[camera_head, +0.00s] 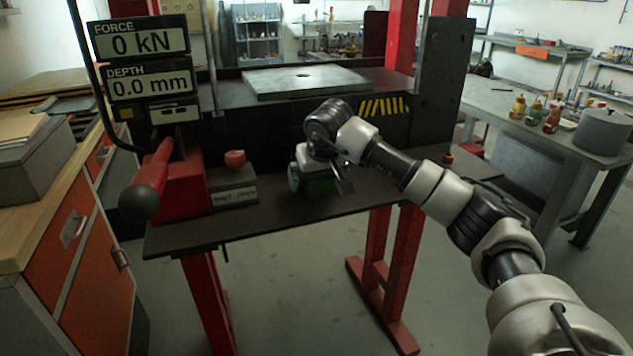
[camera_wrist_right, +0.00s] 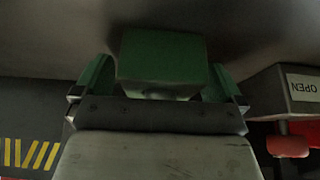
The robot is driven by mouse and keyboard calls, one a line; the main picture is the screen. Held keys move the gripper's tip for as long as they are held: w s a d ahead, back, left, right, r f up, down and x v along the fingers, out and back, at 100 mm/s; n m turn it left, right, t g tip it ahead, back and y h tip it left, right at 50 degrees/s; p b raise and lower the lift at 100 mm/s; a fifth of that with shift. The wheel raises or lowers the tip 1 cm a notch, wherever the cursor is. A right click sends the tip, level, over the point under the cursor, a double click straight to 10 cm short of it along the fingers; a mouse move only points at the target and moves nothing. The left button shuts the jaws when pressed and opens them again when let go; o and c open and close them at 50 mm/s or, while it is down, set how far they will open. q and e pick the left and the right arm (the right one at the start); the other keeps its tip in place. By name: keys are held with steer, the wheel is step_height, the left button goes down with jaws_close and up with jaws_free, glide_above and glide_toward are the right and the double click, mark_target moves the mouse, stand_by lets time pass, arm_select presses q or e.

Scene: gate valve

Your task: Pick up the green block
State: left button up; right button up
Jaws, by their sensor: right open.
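The green block (camera_wrist_right: 162,58) shows in the right wrist view, just beyond my right gripper (camera_wrist_right: 160,88). The gripper is open, with a green finger on each side of the block. I see no clear contact, and the block's lower part is hidden by the gripper body. In the head view my right gripper (camera_head: 312,184) points down low over the dark bench at its middle. Green shows there beneath the pale gripper body, but I cannot tell block from fingers. My left gripper is not in view.
A red lever unit (camera_head: 168,182) and a labelled grey box (camera_head: 232,192) with a red knob stand left on the dark bench (camera_head: 200,236). A red press post (camera_head: 403,38) rises behind. A side table (camera_head: 540,125) with small items is at right.

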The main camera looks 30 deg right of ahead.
steer(key=c, duration=1.6)
steer(key=shift+w+r, duration=0.1)
steer(key=shift+r, duration=0.05)
steer(key=shift+c, duration=1)
steer(key=shift+r, duration=0.1)
